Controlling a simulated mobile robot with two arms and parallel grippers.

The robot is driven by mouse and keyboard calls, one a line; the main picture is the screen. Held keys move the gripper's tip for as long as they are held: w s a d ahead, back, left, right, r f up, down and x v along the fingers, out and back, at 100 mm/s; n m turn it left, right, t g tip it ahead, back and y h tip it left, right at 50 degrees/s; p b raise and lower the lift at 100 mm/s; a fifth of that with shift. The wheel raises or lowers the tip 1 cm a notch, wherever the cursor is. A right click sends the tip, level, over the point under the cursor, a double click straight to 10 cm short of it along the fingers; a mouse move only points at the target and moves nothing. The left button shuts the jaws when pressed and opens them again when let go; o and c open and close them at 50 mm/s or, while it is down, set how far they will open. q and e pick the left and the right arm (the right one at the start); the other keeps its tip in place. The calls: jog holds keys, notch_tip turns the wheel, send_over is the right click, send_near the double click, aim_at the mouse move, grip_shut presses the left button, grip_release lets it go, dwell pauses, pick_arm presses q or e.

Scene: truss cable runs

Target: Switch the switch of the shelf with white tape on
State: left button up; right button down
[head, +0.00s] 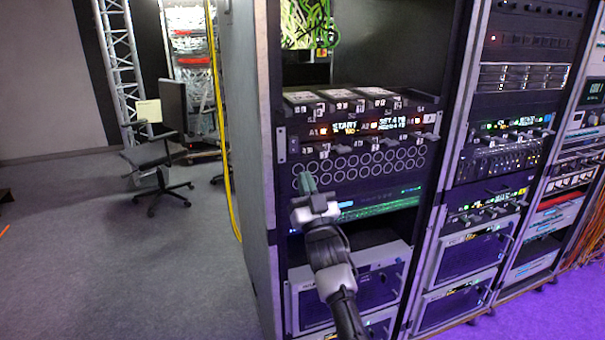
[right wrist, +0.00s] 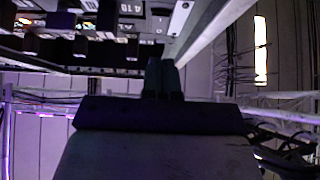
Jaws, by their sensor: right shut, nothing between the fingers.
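My right gripper (head: 308,181) is shut and empty. Just above is a shelf panel (head: 345,143) with small white labels, several small switches and lit orange and white text. In the right wrist view the shut fingers (right wrist: 161,78) point up toward a dark panel with white-labelled blocks (right wrist: 128,28). I cannot tell which shelf bears the white tape or how its switch is set. My left gripper is out of view.
Lower rack units (head: 372,282) stand below my right arm. More racks (head: 500,150) continue to the right. A yellow cable (head: 222,120) hangs by the rack's left side. An office chair (head: 155,165) stands on open grey floor (head: 120,260) at left.

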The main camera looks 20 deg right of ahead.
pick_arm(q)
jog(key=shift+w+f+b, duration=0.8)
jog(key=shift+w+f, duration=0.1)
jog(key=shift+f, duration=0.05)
pick_arm(e)
jog(key=s+f, duration=0.3)
jog(key=f, duration=0.3)
jog(key=shift+s, duration=0.35)
jog(key=shift+d, duration=0.1)
